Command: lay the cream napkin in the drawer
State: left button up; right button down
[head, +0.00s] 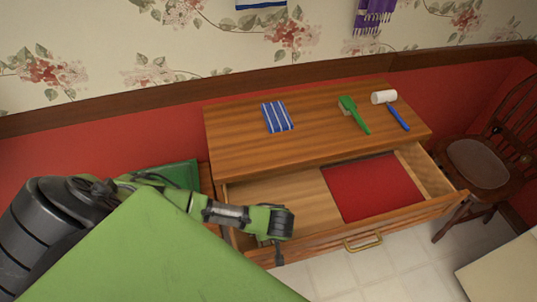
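The drawer (290,195) of a wooden chest is pulled open. A flat red cloth or liner (372,187) covers its right part, and the left part shows bare light wood. I see no cream napkin in this view. My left gripper (279,255) points down at the drawer's front edge, left of the drawer handle (362,243). Its fingers are small and dark, and I cannot tell if they are open or hold anything. My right gripper is not in view.
On the chest top (235,130) lie a blue-and-white striped folded cloth (277,117), a green brush (354,114) and a white-headed mallet (390,108) with a blue handle. A dark wooden chair (480,165) stands to the right. A pale surface (505,270) shows at the lower right.

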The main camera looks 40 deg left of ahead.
pick_arm(q)
jog(key=shift+f, duration=0.1)
jog(key=o, duration=1.8)
jog(key=shift+c, duration=0.2)
notch_tip(320, 180, up, 14)
jog(key=p, duration=1.5)
jog(key=shift+p, duration=0.4)
jog(key=shift+s+f, duration=0.1)
